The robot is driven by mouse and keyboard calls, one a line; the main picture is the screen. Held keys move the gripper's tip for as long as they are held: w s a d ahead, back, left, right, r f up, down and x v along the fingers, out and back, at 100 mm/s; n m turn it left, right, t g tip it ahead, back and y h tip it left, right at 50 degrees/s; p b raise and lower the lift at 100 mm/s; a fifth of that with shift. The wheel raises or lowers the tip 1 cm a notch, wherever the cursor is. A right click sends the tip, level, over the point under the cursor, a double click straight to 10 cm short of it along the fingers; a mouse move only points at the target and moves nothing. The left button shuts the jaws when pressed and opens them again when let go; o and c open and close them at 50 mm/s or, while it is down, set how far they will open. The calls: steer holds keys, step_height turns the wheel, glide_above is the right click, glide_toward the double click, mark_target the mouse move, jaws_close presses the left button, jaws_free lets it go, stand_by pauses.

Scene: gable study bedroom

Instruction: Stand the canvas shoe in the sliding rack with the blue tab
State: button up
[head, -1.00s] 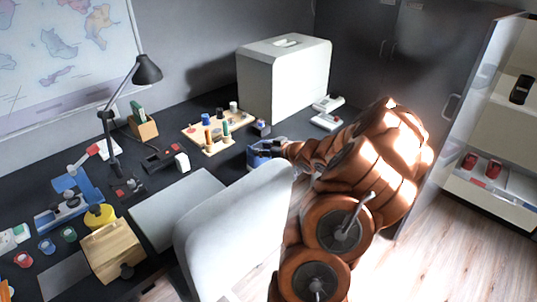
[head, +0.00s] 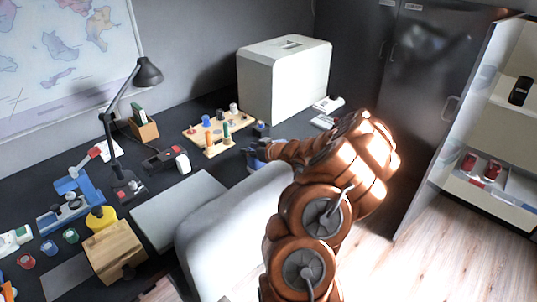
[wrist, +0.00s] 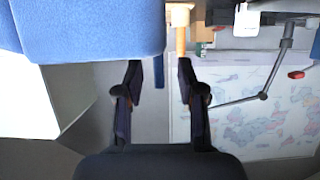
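My gripper (wrist: 160,75) shows open in the wrist view, with a clear gap between its two dark fingers. In the head view my gripper (head: 257,150) is low at the desk's near edge, behind the pale chair. A blue thing (head: 253,162) is beside it, mostly hidden. In the wrist view a large blue surface (wrist: 90,30) lies at the upper left, close to the left fingertip; I cannot tell whether they touch or whether this is the canvas shoe. At the right, an open cabinet has a low shelf (head: 500,202) with red items (head: 491,169). I cannot make out a rack's blue tab.
The pale chair (head: 225,235) stands in front of the desk. A white box (head: 284,80), a peg board (head: 213,150), a lamp (head: 148,72) and small items occupy the dark desk. A dark object (head: 520,91) sits on the upper cabinet shelf. Wooden floor (head: 425,265) is free at right.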

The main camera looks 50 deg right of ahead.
jaws_close()
stand_by(0.4)
stand_by(0.4)
